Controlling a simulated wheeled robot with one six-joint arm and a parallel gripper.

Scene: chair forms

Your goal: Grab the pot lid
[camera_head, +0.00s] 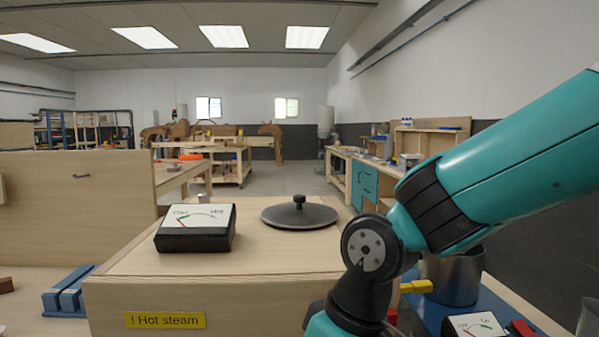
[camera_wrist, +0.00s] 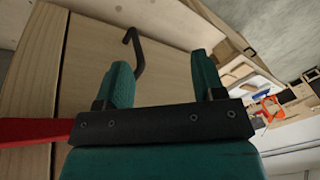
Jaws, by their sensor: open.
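The pot lid (camera_head: 288,214) is a dark, round, shallow dome with a small black knob (camera_head: 299,202). It lies flat, knob up, on top of a pale wooden box (camera_head: 125,262) in the head view. My gripper (camera_wrist: 160,66) shows in the wrist view with two teal fingers spread apart and nothing between them. My arm is right of the lid in the head view, and its end is out of that picture. The lid is not seen in the wrist view.
A black-and-white gauge (camera_head: 196,228) stands left of the lid on the box. A yellow "Hot steam" label (camera_head: 165,320) is on its front. A metal pot (camera_head: 455,276) stands at right behind my arm. A dark hooked handle (camera_wrist: 136,50) on a wooden panel shows beyond my fingers.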

